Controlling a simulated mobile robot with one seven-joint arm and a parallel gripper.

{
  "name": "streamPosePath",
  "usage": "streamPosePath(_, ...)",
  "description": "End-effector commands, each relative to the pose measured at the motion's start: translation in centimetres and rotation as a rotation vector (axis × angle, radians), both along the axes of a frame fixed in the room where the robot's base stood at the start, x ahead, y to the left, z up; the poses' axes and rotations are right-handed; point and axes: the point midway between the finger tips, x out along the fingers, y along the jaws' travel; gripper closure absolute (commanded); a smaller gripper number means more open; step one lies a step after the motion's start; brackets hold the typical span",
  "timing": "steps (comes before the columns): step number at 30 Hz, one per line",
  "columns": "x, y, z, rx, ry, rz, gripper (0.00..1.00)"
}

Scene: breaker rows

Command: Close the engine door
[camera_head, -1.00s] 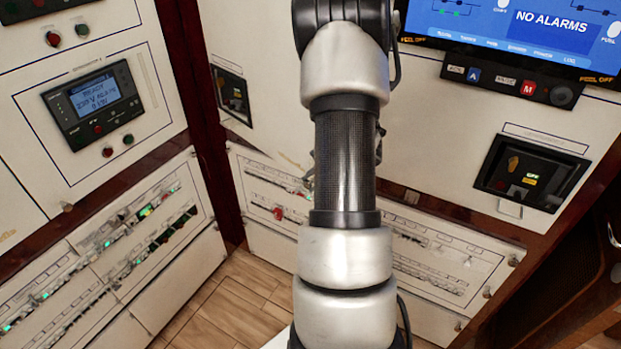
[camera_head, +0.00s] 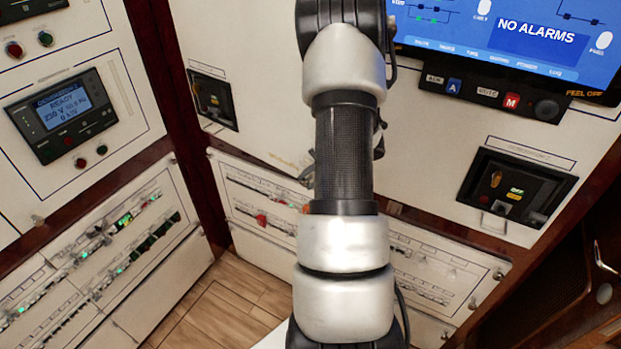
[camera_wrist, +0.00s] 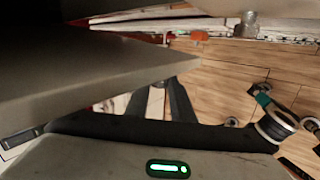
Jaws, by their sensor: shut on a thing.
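The white lower breaker panel (camera_head: 240,212) in the middle of the head view is the likeliest engine door, but I see no readable label to confirm it. Its top edge appears to stand out from the wall. My arm covers its middle, and my gripper is hidden behind the arm there. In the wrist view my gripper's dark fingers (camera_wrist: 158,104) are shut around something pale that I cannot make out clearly. A broad grey slab (camera_wrist: 90,75) fills the left of that view, close to the fingers, and hides much behind it.
A left panel (camera_head: 70,290) with breaker rows and a generator display (camera_head: 65,115) stand at left. A blue screen (camera_head: 510,45) is at upper right, above a dark switch box (camera_head: 515,185). A brown wooden frame (camera_head: 185,120) divides the walls. Bare plank floor (camera_head: 230,305) shows low between panels.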

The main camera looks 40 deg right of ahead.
Motion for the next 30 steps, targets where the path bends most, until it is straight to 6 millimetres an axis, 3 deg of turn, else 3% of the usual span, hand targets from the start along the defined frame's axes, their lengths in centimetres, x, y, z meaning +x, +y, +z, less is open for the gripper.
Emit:
streamPosePath(8,0.4,0.2,0.4,0.003,-0.01,0.007,1.0)
streamPosePath(9,0.4,0.2,0.4,0.002,-0.01,0.008,0.77)
streamPosePath(12,0.3,0.2,0.3,0.002,-0.008,0.006,0.6)
streamPosePath(23,-0.1,0.0,0.4,0.0,-0.002,0.002,0.6)
streamPosePath(30,-2.4,-0.6,3.5,-0.002,-0.004,0.0,0.6)
